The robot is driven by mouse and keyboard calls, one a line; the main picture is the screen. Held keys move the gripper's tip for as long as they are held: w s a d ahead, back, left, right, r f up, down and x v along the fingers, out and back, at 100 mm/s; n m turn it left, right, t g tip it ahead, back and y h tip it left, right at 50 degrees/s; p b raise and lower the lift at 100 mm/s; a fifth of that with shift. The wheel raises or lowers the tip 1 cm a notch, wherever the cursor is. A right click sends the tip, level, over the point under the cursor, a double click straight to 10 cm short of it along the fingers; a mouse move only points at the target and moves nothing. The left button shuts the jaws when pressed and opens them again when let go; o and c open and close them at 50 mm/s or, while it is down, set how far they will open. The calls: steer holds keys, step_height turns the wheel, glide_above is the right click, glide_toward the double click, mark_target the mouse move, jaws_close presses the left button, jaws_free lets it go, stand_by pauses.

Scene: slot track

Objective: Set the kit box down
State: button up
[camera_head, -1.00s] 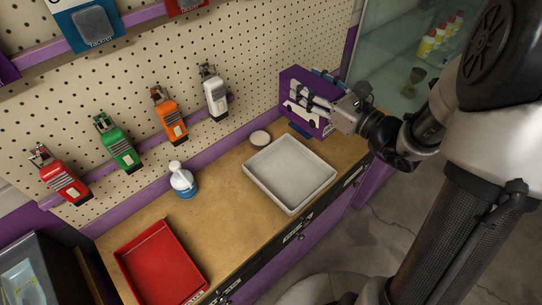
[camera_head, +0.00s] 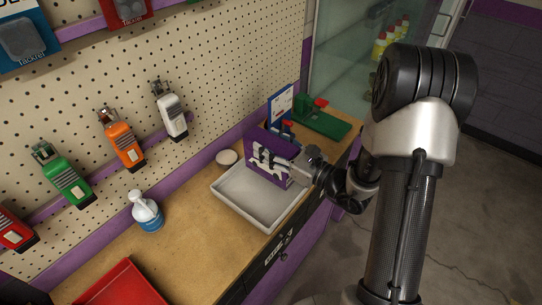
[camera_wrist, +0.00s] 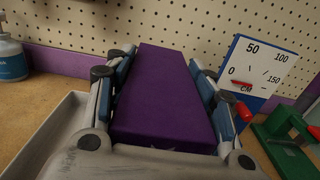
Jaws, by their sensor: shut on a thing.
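The kit box (camera_head: 268,150) is purple with a white picture on its front. In the head view it stands upright at the back right part of the grey-white tray (camera_head: 228,203). My gripper (camera_head: 276,162) is shut on it, one finger across its front face. The wrist view shows the purple box (camera_wrist: 164,90) between the two blue-padded fingers. The tray's rim also shows in the wrist view (camera_wrist: 45,135). I cannot tell whether the box's bottom touches the tray, since its lower edge is partly hidden.
A round pale disc (camera_head: 227,157) lies behind the tray. A blue-and-white gauge board (camera_head: 281,103) and a green device with a red part (camera_head: 320,119) stand to the right.

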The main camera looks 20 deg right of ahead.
step_height(320, 180, down, 3)
steer(key=shift+f+b, duration=0.2)
steer(key=shift+b, duration=0.3)
steer(key=shift+r, duration=0.1)
steer(key=o, duration=1.3)
steer(key=shift+o, duration=0.2)
steer(key=p+v, duration=0.2)
steer(key=v, duration=1)
